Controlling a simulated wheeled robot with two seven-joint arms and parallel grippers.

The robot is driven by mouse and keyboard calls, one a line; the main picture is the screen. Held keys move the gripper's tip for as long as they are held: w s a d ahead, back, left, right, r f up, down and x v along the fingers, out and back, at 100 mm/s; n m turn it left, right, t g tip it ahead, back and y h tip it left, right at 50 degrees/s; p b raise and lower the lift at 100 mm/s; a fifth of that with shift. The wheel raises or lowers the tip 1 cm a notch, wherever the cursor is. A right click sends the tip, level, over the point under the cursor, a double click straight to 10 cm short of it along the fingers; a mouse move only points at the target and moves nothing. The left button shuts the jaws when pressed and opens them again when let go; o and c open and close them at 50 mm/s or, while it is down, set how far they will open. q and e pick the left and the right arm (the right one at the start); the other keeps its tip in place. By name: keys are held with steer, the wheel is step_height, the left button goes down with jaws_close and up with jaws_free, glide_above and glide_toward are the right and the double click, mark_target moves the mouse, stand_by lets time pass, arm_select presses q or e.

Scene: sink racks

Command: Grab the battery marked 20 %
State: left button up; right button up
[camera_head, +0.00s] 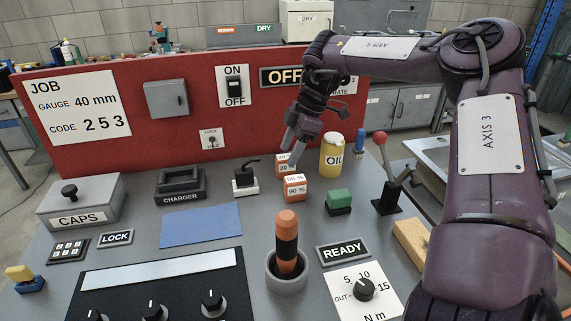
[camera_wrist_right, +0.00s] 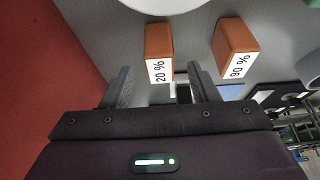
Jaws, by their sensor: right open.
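The battery marked 20 % (camera_head: 282,167) is a small orange block with a white label. It stands on the grey bench behind the battery marked 90 % (camera_head: 294,189), partly hidden by it and my gripper. In the wrist view the 20 % battery (camera_wrist_right: 158,42) lies ahead of my right gripper (camera_wrist_right: 161,78), its label end between the two finger lines. The fingers are open and apart, with nothing held. The 90 % battery (camera_wrist_right: 236,46) is outside the right-hand finger. In the head view my right gripper (camera_head: 295,150) is just above the 20 % battery. My left gripper is not in view.
A yellow OIL can (camera_head: 332,155) stands close to the right of the batteries. A black plug on a white base (camera_head: 245,180) is to their left, beside the black charger (camera_head: 180,186). The red panel (camera_head: 120,150) rises behind. A blue mat (camera_head: 200,225) is bare.

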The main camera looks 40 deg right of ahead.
steer(key=shift+x, duration=1)
jaws_close()
steer(key=shift+r, duration=0.1)
steer(key=shift+r, duration=0.15)
